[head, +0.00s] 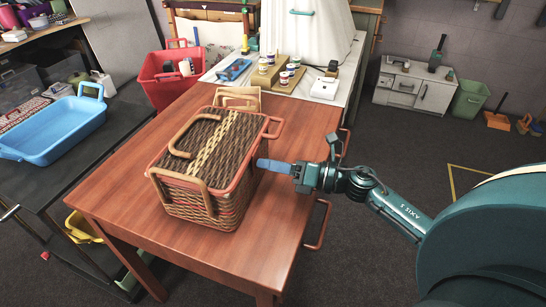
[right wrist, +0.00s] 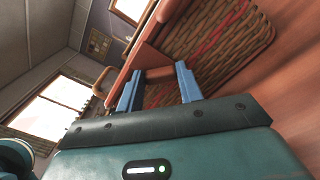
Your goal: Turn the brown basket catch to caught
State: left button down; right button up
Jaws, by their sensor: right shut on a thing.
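The brown basket (head: 205,165) is a wicker basket with a closed lid and orange-brown rim, standing on the reddish wooden table. My right gripper (head: 261,163) reaches in from the right, with its blue fingertips at the basket's right side near the rim. In the right wrist view, a small brown piece that looks like the basket catch (right wrist: 160,73) sits between the two blue fingers of the right gripper (right wrist: 158,82). The gripper is shut on it. The wicker wall (right wrist: 215,40) shows behind. In the head view the fingers hide the catch, and its setting is unclear. My left gripper is not in view.
The wooden table (head: 130,205) is clear in front of the basket. A red bin (head: 160,90) stands behind it at left, and a blue tray (head: 50,130) lies on the dark bench.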

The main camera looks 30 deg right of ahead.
pick_arm(q)
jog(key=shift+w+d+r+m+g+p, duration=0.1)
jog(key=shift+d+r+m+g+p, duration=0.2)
jog(key=shift+p, duration=1.2)
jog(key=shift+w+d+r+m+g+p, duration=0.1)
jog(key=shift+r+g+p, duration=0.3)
jog(key=shift+p, duration=1.05)
pick_arm(e)
jog(key=shift+f+m, duration=0.15)
jog(key=shift+m, duration=4.65)
jog(key=o, duration=1)
pick_arm(q)
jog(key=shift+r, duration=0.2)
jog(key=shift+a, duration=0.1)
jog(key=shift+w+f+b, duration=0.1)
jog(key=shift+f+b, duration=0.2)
jog(key=shift+b, duration=0.2)
pick_arm(e)
jog(key=v, duration=1.3)
